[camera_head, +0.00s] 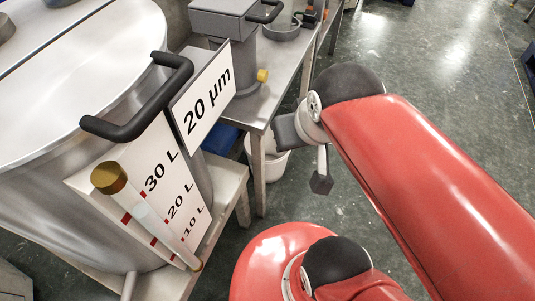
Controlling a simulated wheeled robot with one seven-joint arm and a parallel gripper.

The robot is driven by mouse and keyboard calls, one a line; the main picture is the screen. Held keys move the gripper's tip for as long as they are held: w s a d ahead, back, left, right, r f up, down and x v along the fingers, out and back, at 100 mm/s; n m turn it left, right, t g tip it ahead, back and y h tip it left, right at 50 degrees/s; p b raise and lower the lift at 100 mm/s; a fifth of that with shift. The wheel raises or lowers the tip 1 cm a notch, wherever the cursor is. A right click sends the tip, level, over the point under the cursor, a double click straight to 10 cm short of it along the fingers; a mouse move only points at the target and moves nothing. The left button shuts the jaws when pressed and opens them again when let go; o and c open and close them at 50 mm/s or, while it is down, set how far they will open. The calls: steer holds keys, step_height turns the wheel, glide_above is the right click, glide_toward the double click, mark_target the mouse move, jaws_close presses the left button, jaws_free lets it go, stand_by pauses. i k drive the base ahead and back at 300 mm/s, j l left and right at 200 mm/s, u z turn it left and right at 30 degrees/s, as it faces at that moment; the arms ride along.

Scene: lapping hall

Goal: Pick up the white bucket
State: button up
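The white bucket (273,168) stands on the floor beside and partly under the edge of a metal table, in the middle of the view. A table leg crosses in front of it, and my gripper hides part of its right side. My gripper (305,161) is at the end of my red arm, in front of and above the bucket in the picture. One dark finger-like part points down and a grey block sticks out to the left. I cannot tell how far apart the fingers are, or whether anything touches the bucket.
A large steel tank (70,95) with a black handle (140,100) and a level gauge fills the left. A "20 µm" sign (207,97) hangs beside it. The metal table (268,88) carries grey equipment (232,25). Green floor (430,50) is open at the upper right.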

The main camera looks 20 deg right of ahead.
mark_target(275, 163)
steer(key=u, duration=0.45)
steer(key=l+u, duration=0.3)
steer(key=u, duration=0.2)
steer(key=k+l+u, duration=0.15)
steer(key=l+u, duration=0.15)
steer(key=u, duration=0.2)
steer(key=k+l+u, duration=0.15)
steer(key=u, duration=0.3)
steer(key=k+l+u, duration=0.3)
steer(key=k+l, duration=0.45)
steer(key=i, duration=0.35)
